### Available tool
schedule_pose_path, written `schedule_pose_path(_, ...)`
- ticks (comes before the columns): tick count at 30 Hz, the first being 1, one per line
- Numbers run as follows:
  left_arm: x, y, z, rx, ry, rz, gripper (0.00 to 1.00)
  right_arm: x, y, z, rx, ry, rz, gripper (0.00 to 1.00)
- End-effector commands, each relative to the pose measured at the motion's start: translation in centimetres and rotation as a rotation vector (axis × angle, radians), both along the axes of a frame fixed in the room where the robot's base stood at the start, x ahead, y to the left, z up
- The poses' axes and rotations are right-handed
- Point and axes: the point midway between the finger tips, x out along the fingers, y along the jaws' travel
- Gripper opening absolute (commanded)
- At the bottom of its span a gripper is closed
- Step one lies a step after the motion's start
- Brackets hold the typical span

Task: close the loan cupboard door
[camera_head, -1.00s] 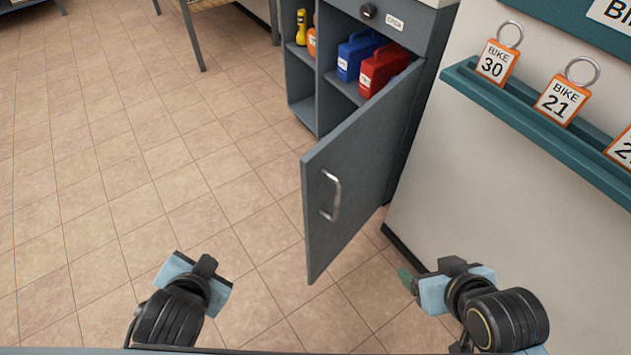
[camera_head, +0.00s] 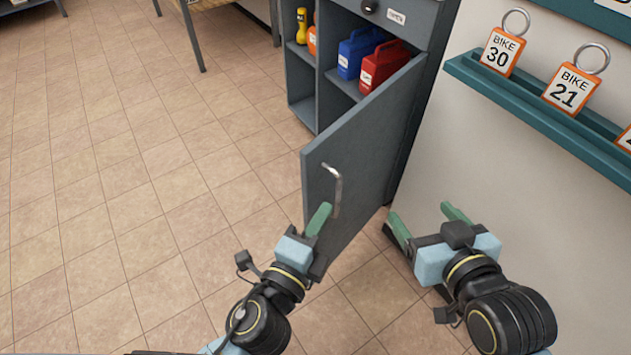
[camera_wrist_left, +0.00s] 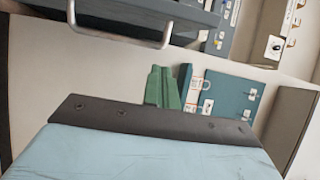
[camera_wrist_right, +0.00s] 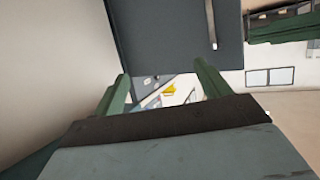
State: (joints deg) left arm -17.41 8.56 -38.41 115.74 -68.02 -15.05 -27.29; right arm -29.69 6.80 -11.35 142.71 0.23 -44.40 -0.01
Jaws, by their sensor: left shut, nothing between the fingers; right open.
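The grey loan cupboard door (camera_head: 350,170) stands open, swung out toward me from its hinges on the right. Its silver bar handle (camera_head: 332,190) is near the free edge. The cupboard (camera_head: 305,103) behind it shows open compartments. My left gripper (camera_head: 319,219) is shut and empty, its green fingertips just below the handle in the head view; I cannot tell whether they touch the door. In the left wrist view the handle (camera_wrist_left: 120,38) lies beyond the shut fingers (camera_wrist_left: 162,88). My right gripper (camera_head: 425,219) is open and empty, right of the door, with the door (camera_wrist_right: 175,40) ahead of it.
Blue (camera_head: 358,52) and red (camera_head: 382,65) cases and a yellow item (camera_head: 301,26) sit in the cupboard. A teal ledge (camera_head: 540,110) with bike tags runs along the right wall. The tiled floor at left is clear.

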Motion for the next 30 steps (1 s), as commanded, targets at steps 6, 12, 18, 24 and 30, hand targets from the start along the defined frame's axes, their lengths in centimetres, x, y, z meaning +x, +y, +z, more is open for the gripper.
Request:
schedule_pose_path(6,3.7,-1.7,0.1,-0.001,-0.003,0.0,0.0,-0.1,-0.1,-0.2,-0.003,0.008,-0.001,0.76)
schedule_pose_path(12,5.9,-0.2,0.0,0.002,-0.001,0.0,0.0,0.1,0.1,0.2,0.004,-0.018,0.001,0.76)
schedule_pose_path(18,6.8,0.9,0.0,-0.002,0.001,0.001,0.0,0.3,0.3,0.7,0.014,-0.05,0.005,0.76)
schedule_pose_path(24,6.9,1.1,0.0,-0.003,0.003,0.001,0.0,0.4,0.3,0.8,0.016,-0.059,0.005,0.76)
schedule_pose_path(30,6.9,1.2,0.0,-0.002,0.002,0.001,0.0,0.4,0.3,0.9,0.016,-0.059,0.006,0.76)
